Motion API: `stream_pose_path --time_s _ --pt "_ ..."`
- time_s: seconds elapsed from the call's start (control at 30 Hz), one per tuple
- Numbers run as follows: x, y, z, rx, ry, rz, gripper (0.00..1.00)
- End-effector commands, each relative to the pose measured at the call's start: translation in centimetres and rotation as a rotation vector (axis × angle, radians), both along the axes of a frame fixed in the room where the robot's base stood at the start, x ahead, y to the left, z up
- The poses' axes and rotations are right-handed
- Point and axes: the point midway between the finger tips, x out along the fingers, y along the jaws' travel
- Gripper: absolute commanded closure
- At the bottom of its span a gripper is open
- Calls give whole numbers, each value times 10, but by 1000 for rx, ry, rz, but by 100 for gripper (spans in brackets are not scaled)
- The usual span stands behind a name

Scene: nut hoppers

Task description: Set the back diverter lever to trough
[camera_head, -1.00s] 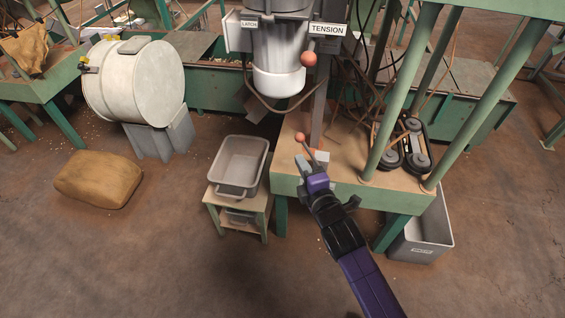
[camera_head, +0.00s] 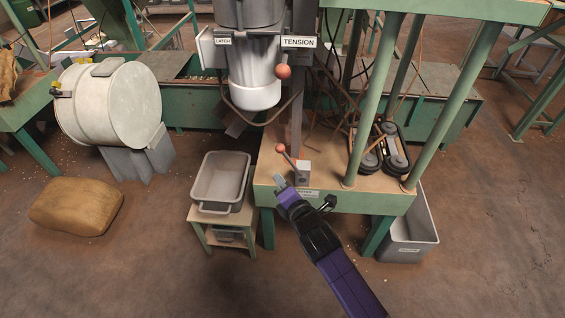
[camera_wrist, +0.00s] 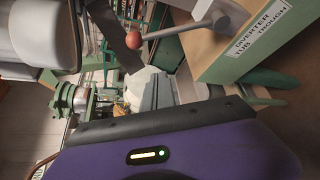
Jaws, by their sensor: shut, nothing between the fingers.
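A diverter lever stands at the front left of the wooden bench. Its red ball (camera_head: 281,148) tops a thin rod that leans up and left from a grey block (camera_head: 303,169). In the wrist view the red ball (camera_wrist: 133,42) and rod (camera_wrist: 178,31) are above the purple hand, with a gap between. My gripper (camera_head: 279,182) is shut and empty, just in front and left of the block, below the ball. It appears apart from the lever.
A second red ball (camera_head: 283,72) hangs by the TENSION label (camera_head: 299,42), above the bench. A grey tub (camera_head: 220,180) stands on a small stand to the left. A green post (camera_head: 375,105) rises from the bench at right. Open floor lies in front.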

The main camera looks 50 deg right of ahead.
Motion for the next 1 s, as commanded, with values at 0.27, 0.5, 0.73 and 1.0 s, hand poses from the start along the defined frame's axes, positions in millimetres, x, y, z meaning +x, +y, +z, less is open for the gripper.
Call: stream_pose_path --time_s 0.27,0.5,0.73,1.0 --pt "49 -24 -14 2 -3 -2 100" --pt "61 -43 -11 3 -1 -4 100" --pt "51 -55 -3 3 -1 -2 100" --pt "47 -59 0 2 -1 -1 100"
